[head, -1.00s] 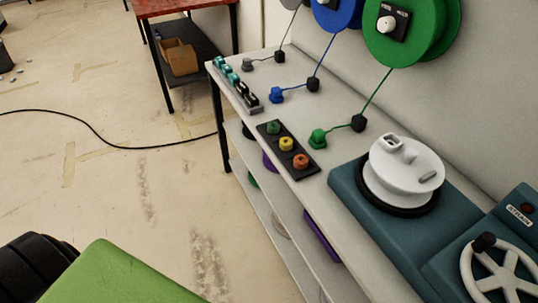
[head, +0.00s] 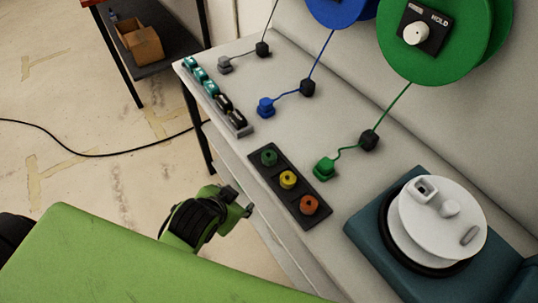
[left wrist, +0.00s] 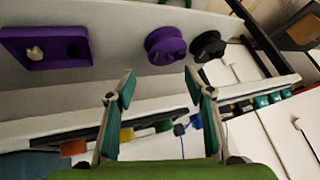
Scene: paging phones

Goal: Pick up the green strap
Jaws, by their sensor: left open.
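The green strap (head: 393,103) runs from the big green reel (head: 447,40) on the wall side through a black block (head: 369,140) to a green end piece (head: 324,169) on the bench. My left gripper (head: 240,202) is at the bench's front edge, left of and below the green end piece, apart from it. In the left wrist view, its two fingers (left wrist: 160,80) are spread with nothing between them. I cannot make out the green strap in the wrist view. My right gripper is not in view.
A black strip with green, yellow and orange knobs (head: 288,180) lies between my left gripper and the green end piece. Blue (head: 266,107) and grey (head: 225,65) end pieces sit farther back. A white dial (head: 437,225) stands right. Purple items (left wrist: 165,46) show under the bench.

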